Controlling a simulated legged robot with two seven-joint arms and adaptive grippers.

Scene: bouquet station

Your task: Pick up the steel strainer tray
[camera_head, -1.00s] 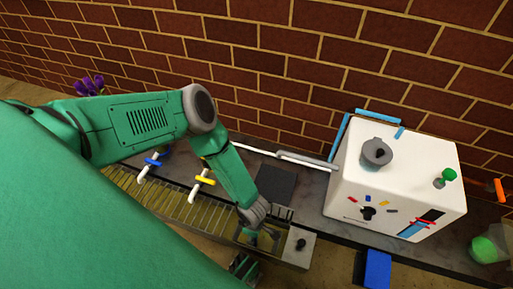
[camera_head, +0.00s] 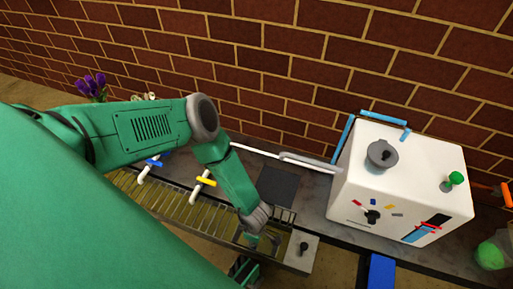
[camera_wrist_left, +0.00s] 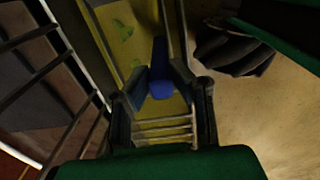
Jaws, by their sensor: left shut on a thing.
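My left gripper (camera_head: 262,241) reaches down into the near end of a long metal trough on the counter's front edge. The blue piece lies over a yellowish, slatted metal tray (camera_wrist_left: 160,128), which I take to be the steel strainer tray. My arm hides much of it in the head view. I cannot tell whether it is lifted clear.
A grey end block with a black knob (camera_head: 303,248) stands right of the gripper. White taps with blue (camera_head: 154,160) and yellow handles (camera_head: 204,181) line the trough (camera_head: 172,203). A white machine (camera_head: 400,190) stands on the right before a brick wall. A dark mat (camera_head: 279,187) lies behind.

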